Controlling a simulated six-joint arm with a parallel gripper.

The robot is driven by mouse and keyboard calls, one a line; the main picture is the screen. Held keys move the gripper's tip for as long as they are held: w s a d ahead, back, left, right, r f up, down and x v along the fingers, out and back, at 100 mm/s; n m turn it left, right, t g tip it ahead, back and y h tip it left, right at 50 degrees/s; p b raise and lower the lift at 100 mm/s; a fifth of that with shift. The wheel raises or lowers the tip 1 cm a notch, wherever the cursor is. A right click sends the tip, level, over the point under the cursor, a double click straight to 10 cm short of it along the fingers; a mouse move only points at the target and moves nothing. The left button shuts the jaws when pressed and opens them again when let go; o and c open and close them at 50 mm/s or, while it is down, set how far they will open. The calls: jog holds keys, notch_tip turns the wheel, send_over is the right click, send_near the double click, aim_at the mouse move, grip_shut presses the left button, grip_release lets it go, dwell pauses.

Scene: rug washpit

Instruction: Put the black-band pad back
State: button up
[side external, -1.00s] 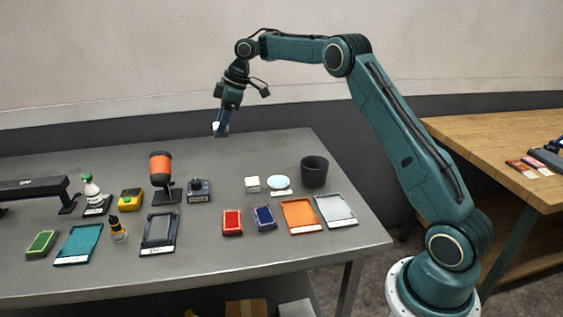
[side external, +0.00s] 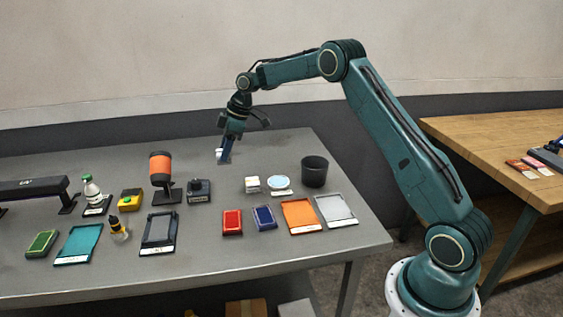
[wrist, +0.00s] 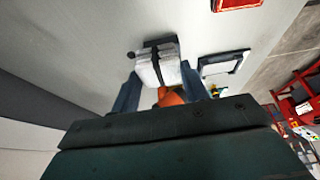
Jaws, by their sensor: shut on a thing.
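My gripper (side external: 224,160) is shut on a small white pad (side external: 219,151) above the far part of the grey table. In the wrist view my gripper (wrist: 160,82) has a blue finger on each side of the pad (wrist: 146,71), and a black band runs across its white face. Part of the pad is hidden by the fingers in the side view. Another small white block (side external: 252,184) sits on the table, beside a pale blue disc (side external: 279,182). I cannot tell whether that block has a band.
A black cup (side external: 314,172), an orange-headed stand (side external: 160,168) and a dark device (side external: 199,191) stand on the table (side external: 250,285). Orange (side external: 299,216), grey (side external: 336,210), teal (side external: 79,243) and dark-framed (side external: 159,232) trays lie nearer.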

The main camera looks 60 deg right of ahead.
jog(key=shift+f, duration=5.6)
jog(key=shift+f, duration=0.1)
jog(key=o, duration=0.9)
jog(key=shift+v, duration=6.15)
